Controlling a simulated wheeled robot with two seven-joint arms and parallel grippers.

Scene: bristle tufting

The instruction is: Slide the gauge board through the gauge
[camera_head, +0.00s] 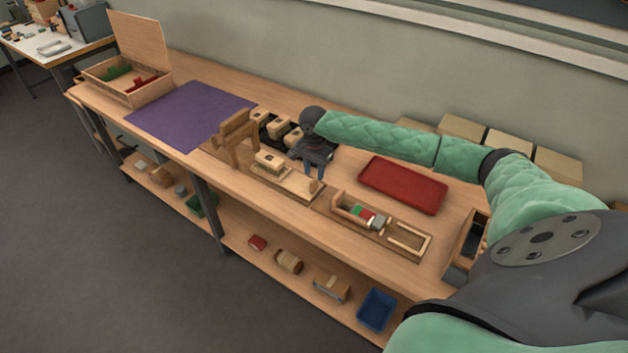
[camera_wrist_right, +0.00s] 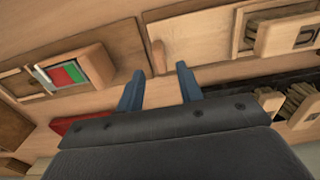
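The gauge board (camera_head: 297,181) is a pale wooden plank lying on a darker wooden base on the bench. A brush block (camera_head: 269,161) sits on it, and a short upright peg (camera_head: 316,186) stands at its right end. The gauge (camera_head: 235,135), a wooden arch, stands to the left of the block. My right gripper (camera_head: 314,174) is over the board's right end, fingers pointing down. In the right wrist view its blue fingers (camera_wrist_right: 158,76) are open and apart. The peg (camera_wrist_right: 158,57) shows between and just beyond the fingertips; contact cannot be told. My left gripper is not in view.
Behind the gripper is a dark tray with several blocks (camera_head: 277,129). A purple mat (camera_head: 190,113) lies clear at left, near an open wooden box (camera_head: 127,93).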

